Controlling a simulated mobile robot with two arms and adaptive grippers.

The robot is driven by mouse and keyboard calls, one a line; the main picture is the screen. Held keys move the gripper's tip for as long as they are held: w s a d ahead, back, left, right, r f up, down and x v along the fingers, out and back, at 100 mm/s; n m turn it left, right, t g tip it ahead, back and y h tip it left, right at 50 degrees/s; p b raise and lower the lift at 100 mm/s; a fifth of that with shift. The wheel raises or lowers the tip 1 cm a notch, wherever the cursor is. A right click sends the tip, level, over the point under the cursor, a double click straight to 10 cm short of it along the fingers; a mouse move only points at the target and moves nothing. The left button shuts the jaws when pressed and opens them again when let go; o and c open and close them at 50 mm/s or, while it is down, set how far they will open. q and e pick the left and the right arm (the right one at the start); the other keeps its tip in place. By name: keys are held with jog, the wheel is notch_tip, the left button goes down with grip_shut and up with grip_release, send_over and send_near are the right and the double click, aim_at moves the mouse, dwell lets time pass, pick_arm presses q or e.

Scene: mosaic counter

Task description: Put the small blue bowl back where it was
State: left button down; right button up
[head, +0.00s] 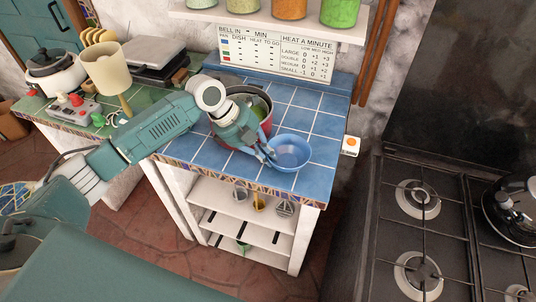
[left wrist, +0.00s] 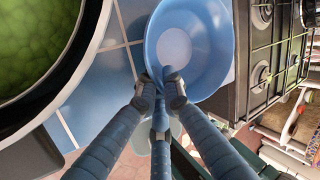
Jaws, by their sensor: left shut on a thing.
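The small blue bowl (head: 290,153) is at the front right part of the blue-tiled counter (head: 318,123). My left gripper (head: 268,154) is shut on the near left part of its rim. In the left wrist view the fingers (left wrist: 162,88) pinch the rim of the bowl (left wrist: 205,45), which looks empty. I cannot tell whether the bowl rests on the tiles or is held just above them. My right gripper is not in view.
A red pot with green contents (head: 262,108) stands on the counter left of the bowl, partly hidden by my left arm. A stove (head: 425,230) stands to the right. Jars (head: 340,12) sit on a shelf above. Free tiles lie behind the bowl.

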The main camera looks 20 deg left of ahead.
pick_arm(q)
jog(key=c, duration=1.9)
grip_release()
jog(key=shift+r, duration=0.1)
jog(key=b+v, duration=0.2)
jog(key=v, duration=1)
